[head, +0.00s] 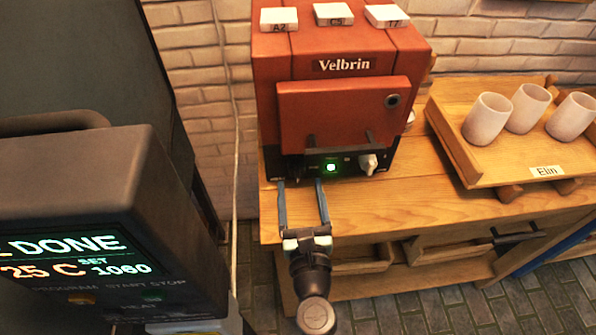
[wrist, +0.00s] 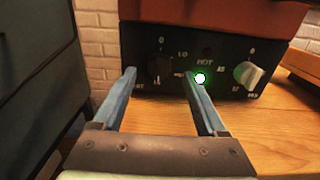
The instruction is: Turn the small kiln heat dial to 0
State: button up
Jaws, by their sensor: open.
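The small red kiln (head: 340,110), marked Velbrin, stands on the wooden bench with its door shut. Its black front panel (head: 347,163) carries a dark dial on the left, seen in the wrist view (wrist: 160,67), and a pale dial (wrist: 248,74) on the right, also seen in the head view (head: 368,163). A 0 is printed above each dial. Which way the dark dial points is hard to tell. My gripper (head: 300,184) is open and empty before the panel; in the wrist view its fingertips (wrist: 158,73) lie either side of the dark dial, apparently without gripping it.
A green lamp (wrist: 200,78) glows just by the right finger. Several white blocks (head: 334,14) sit on the kiln's top. A wooden tray (head: 470,167) with cups stands right. A large dark kiln with a display (head: 75,255) stands close on the left.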

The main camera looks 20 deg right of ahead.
aim_at(298, 176)
jog(key=shift+x, duration=2.05)
grip_shut()
